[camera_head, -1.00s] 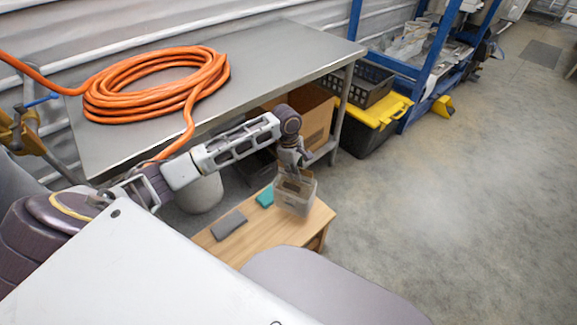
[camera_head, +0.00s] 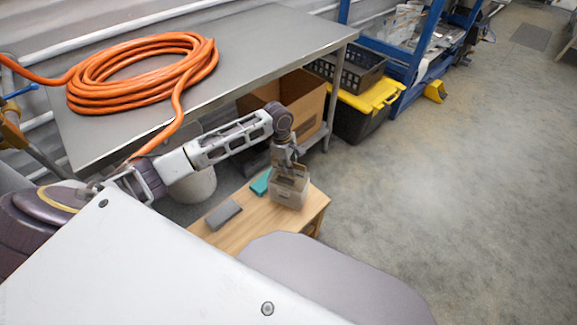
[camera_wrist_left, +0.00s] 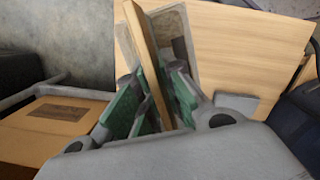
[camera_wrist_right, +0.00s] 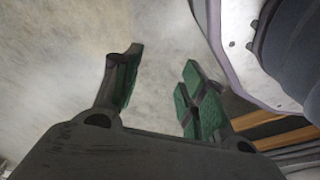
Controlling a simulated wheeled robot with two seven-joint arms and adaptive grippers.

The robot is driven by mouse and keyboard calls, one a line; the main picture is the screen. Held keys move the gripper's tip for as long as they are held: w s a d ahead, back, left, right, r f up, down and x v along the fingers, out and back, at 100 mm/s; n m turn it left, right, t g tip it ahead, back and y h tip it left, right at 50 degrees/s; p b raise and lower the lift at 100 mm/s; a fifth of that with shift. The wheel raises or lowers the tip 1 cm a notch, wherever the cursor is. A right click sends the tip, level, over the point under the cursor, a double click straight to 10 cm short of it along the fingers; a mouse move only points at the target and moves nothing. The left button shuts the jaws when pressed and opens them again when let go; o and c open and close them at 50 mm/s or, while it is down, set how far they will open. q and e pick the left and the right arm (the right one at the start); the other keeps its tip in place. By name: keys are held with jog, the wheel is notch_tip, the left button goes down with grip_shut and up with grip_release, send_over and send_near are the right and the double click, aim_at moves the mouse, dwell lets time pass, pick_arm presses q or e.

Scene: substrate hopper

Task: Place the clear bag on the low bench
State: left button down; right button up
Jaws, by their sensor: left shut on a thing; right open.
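The clear bag (camera_head: 288,192) is a see-through, box-shaped thing at the right end of the low wooden bench (camera_head: 250,228). My left gripper (camera_head: 287,166) is above it and shut on its upper edge. In the left wrist view, the fingers (camera_wrist_left: 150,100) pinch a tan strip along the bag's top, and the clear side (camera_wrist_left: 176,38) shows behind. The bag looks upright and on or just above the bench top; I cannot tell if it touches. My right gripper (camera_wrist_right: 155,85) is open and empty over grey floor.
A grey block (camera_head: 223,214) and a teal block (camera_head: 261,182) lie on the bench left of the bag. A steel table (camera_head: 250,55) with a coiled orange hose (camera_head: 140,75) stands behind. A cardboard box (camera_head: 303,100) and a yellow-lidded bin (camera_head: 365,112) are beyond. Floor at right is clear.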

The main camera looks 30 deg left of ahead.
aim_at(289, 181)
pick_arm(q)
jog(key=shift+f, duration=0.75)
jog(key=shift+f+b, duration=0.5)
jog(key=shift+f, duration=0.4)
jog(key=shift+w+f, duration=0.1)
jog(key=shift+f, duration=0.15)
pick_arm(e)
jog(key=r, duration=0.2)
jog(key=a, duration=0.1)
jog(key=shift+w+a+r, duration=0.1)
jog(key=shift+w+r, duration=0.25)
jog(key=shift+r, duration=0.05)
pick_arm(q)
jog(key=c, duration=1.5)
grip_release()
jog(key=shift+f, duration=0.1)
jog(key=shift+c, duration=0.2)
pick_arm(e)
jog(key=shift+w, duration=0.15)
